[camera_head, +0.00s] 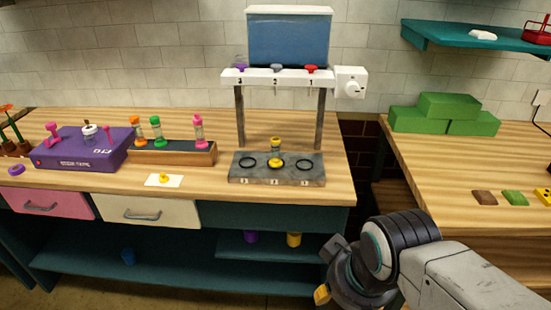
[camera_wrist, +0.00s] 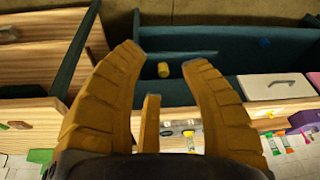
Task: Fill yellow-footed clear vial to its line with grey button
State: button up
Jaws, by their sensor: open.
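The yellow-footed clear vial (camera_head: 275,162) stands upright on the middle ring of the grey stone slab (camera_head: 240,179), under the dispenser. Its clear upper part is small, and I cannot make out its line or its fill. The dispenser has a blue tank (camera_head: 287,40) above a white bar. The grey button (camera_head: 276,67) sits mid-bar, between a purple and a red button. My gripper (camera_wrist: 163,57) is open and empty, low in front of the counter, well apart from vial and button. In the head view only one yellow finger shows.
A wooden rack (camera_head: 175,156) with several coloured vials and a purple box (camera_head: 82,158) stand left of the slab. A white dial (camera_head: 350,82) is right of the bar. Green blocks (camera_head: 449,113) sit on the right counter. Pots, including a yellow one (camera_head: 294,239), are on the shelf below.

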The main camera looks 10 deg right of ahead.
grip_shut()
dwell(0.8)
jog(key=c, duration=0.7)
grip_release()
